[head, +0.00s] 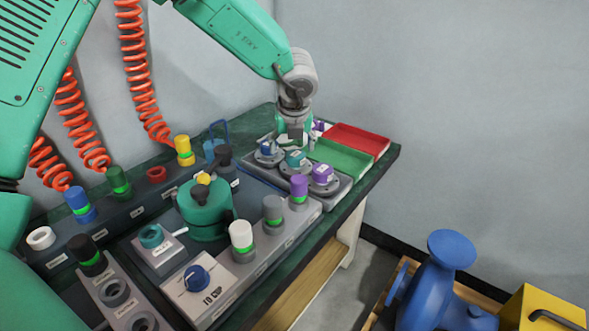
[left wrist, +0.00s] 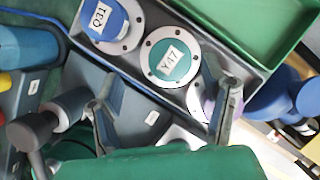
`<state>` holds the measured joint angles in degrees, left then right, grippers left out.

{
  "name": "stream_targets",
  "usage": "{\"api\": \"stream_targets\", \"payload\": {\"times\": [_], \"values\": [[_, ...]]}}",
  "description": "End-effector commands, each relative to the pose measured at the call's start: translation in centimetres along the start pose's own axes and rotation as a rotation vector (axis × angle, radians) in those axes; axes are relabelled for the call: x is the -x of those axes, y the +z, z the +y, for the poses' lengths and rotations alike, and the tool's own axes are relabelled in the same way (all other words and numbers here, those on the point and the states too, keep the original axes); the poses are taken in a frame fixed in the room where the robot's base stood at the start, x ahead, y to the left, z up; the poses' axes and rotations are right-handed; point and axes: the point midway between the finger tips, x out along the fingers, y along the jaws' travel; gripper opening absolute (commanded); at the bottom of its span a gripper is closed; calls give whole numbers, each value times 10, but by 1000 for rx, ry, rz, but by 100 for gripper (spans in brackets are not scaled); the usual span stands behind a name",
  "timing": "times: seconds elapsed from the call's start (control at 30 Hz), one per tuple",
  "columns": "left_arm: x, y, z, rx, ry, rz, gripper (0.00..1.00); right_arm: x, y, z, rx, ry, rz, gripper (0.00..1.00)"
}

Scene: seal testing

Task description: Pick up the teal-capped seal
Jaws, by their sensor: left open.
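The teal-capped seal (head: 295,158) sits in the grey tray (head: 345,186) between a blue-capped seal (head: 267,148) and a purple-capped seal (head: 322,173). In the left wrist view the teal cap (left wrist: 170,62) carries a white label reading Y47, with a pale flange around it. My left gripper (head: 293,142) hangs just above and behind the teal-capped seal. In the left wrist view its open fingers (left wrist: 165,80) point toward the teal cap, one on each side; whether they touch it cannot be told. Nothing is held. The right gripper is not in view.
A green bin (head: 340,158) and a red bin (head: 358,139) lie beyond the tray. A teal pot (head: 205,218) and capped posts, including purple (head: 299,187) and white (head: 241,236), stand nearer. A blue pump (head: 440,285) stands off the table's right edge.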

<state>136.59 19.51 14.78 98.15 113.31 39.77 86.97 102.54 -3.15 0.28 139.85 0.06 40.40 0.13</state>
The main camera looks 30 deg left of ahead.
Motion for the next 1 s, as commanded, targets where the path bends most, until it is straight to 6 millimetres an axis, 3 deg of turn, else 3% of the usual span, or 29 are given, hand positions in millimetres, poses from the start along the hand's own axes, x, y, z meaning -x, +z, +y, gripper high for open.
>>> {"api": "stream_targets", "payload": {"times": [0.3,0.57,0.7,0.77,1.0], "values": [[-42,-1,-10,-5,6,-6,67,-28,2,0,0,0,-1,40],[-46,2,-6,-3,2,-2,67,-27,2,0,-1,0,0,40],[-47,2,-6,-3,1,-1,17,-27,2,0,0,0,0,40],[-47,1,-6,-3,2,-1,0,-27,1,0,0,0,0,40],[-45,1,-8,-4,5,-3,0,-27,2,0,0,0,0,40]]}}
